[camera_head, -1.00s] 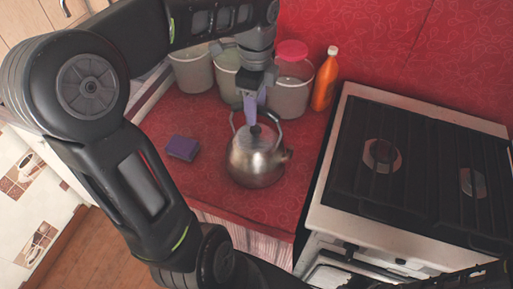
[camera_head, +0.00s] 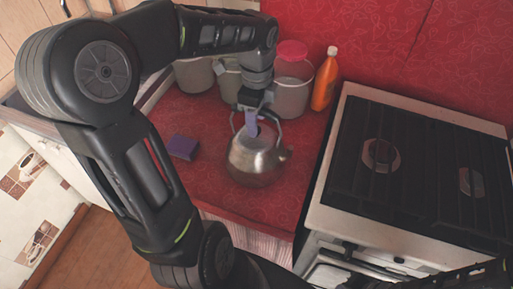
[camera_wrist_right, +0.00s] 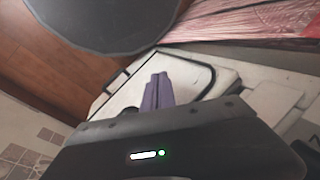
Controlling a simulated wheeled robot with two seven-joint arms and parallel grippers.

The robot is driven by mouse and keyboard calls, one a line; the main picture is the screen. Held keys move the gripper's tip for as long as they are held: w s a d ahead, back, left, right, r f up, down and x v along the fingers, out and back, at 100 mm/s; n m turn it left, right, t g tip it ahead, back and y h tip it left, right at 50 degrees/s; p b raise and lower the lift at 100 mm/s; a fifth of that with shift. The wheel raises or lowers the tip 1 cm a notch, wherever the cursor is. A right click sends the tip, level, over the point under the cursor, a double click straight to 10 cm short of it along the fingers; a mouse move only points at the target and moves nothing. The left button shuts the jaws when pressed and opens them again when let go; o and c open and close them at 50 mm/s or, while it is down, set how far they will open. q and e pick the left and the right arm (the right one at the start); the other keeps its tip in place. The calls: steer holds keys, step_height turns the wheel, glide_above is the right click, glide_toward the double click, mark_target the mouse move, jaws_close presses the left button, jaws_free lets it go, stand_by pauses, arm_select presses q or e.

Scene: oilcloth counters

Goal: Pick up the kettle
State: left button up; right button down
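The metal kettle (camera_head: 256,166) stands upright on the red counter, its spout toward the right and its dark handle arching over the top. My left gripper (camera_head: 251,128) points down from above, its purple fingers inside the outline of the handle and just above the lid. The fingers overlap into one strip, so I cannot tell whether they are open or whether they touch the handle. In the right wrist view, my right gripper (camera_wrist_right: 158,92) has its purple fingers together with nothing between them, away from the kettle.
A purple sponge (camera_head: 183,147) lies left of the kettle. Several grey canisters, one with a pink lid (camera_head: 292,50), stand behind it. An orange bottle (camera_head: 326,80) is at the back. The stove (camera_head: 333,186) borders the counter on the right. The counter's front is clear.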

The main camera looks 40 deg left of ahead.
arm_select(q)
jaws_close()
steer(key=shift+r, duration=0.1)
stand_by(1.1)
